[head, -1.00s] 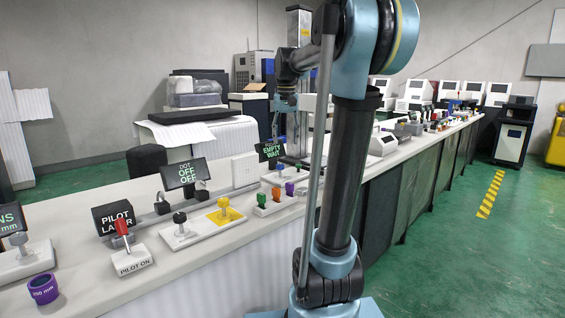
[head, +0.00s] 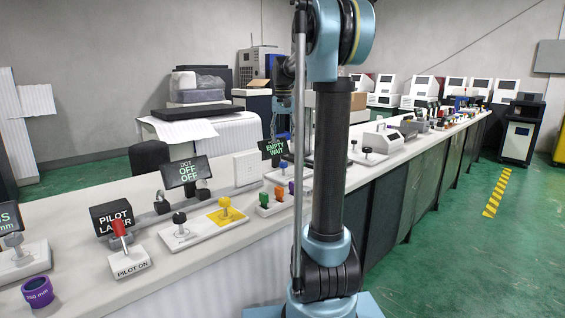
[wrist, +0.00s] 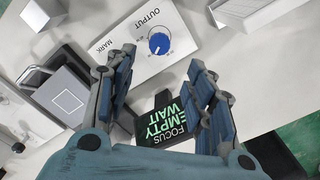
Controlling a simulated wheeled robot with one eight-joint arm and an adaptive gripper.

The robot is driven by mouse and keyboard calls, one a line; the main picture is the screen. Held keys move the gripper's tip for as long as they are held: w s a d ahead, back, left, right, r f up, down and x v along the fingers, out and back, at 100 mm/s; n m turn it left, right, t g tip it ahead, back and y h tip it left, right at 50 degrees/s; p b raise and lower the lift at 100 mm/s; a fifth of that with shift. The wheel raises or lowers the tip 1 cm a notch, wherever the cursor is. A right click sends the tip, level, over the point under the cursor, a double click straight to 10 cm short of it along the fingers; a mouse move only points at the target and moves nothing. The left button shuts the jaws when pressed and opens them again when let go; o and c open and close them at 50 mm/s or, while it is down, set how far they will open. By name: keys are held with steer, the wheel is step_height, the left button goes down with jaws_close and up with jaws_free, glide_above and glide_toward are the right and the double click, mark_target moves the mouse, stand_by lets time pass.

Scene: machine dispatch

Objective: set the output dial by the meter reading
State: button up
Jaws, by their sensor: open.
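The output dial (wrist: 159,43) is a round blue knob on a white panel (wrist: 128,62) marked OUTPUT and MARK in the wrist view. A pale pointer line shows on the knob, with small scale marks around it that are too small to read. My gripper (wrist: 163,70) is open and empty, its two blue-padded fingers on either side below the dial in the picture, apart from it. No meter reading can be made out in either view.
A black FOCUS display (wrist: 166,124) reading EMPTY WAIT lies between my fingers' bases in the wrist view. On the bench are a PILOT LASER box (head: 112,217), a red-handled PILOT ON switch (head: 129,262), a DOT display (head: 186,172) reading OFF and a purple ring (head: 37,291).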

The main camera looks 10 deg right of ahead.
mark_target(284, 162)
step_height(284, 162, down, 10)
steer(key=shift+f, duration=0.25)
steer(key=shift+c, duration=0.3)
steer(key=c, duration=1)
